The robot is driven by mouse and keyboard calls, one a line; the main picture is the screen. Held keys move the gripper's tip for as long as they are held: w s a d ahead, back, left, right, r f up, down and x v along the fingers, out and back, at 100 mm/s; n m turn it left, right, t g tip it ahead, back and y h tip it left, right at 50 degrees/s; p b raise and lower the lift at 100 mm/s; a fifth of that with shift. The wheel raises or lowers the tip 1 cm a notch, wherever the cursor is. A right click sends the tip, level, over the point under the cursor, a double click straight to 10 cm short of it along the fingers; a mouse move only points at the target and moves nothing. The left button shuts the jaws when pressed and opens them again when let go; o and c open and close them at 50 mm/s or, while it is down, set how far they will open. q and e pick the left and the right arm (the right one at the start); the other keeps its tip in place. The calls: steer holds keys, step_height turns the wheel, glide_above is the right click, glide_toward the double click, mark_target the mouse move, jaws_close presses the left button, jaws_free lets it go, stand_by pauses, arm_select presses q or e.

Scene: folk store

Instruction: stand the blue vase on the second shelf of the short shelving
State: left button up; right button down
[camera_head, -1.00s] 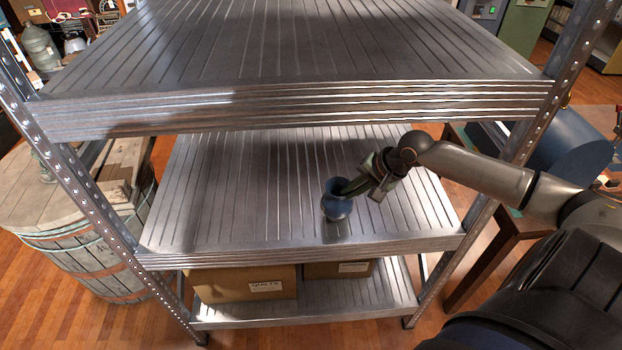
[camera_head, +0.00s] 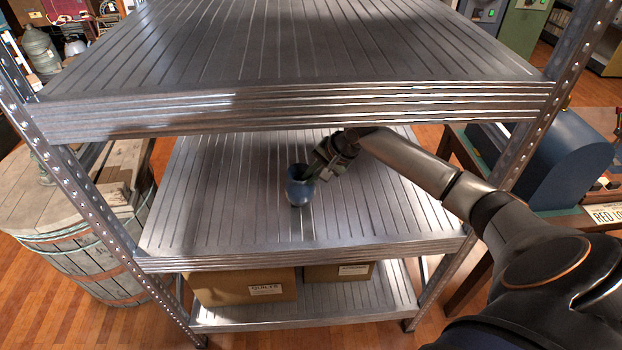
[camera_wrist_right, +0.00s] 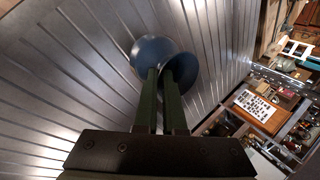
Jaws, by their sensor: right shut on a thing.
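The blue vase (camera_head: 298,190) is upright at the second shelf (camera_head: 220,215) of the metal shelving, near its middle. Whether its base touches the shelf or hangs just above it I cannot tell. My right gripper (camera_head: 314,174) reaches in from the right and is shut on the vase's rim. In the right wrist view the two green fingers of the gripper (camera_wrist_right: 166,78) are close together at the rim of the vase (camera_wrist_right: 150,50). My left gripper is not in view.
The top shelf (camera_head: 300,50) overhangs the second shelf. Cardboard boxes (camera_head: 235,288) sit on the shelf below. The second shelf is otherwise bare. Metal uprights (camera_head: 85,205) stand at both sides, with a barrel (camera_head: 95,260) at left and a blue rounded object (camera_head: 565,155) at right.

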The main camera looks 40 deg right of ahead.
steer(key=shift+w+f, duration=0.1)
steer(key=shift+f, duration=0.6)
steer(key=shift+f, duration=0.1)
steer(key=c, duration=1)
jaws_free()
steer(key=shift+s+d+r, duration=0.1)
steer(key=shift+s+r, duration=0.1)
steer(key=shift+r, duration=0.2)
steer(key=s+d, duration=0.4)
steer(key=s, duration=0.7)
steer(key=shift+s+d+r+p, duration=0.2)
steer(key=shift+d+p, duration=0.05)
steer(key=shift+p, duration=0.1)
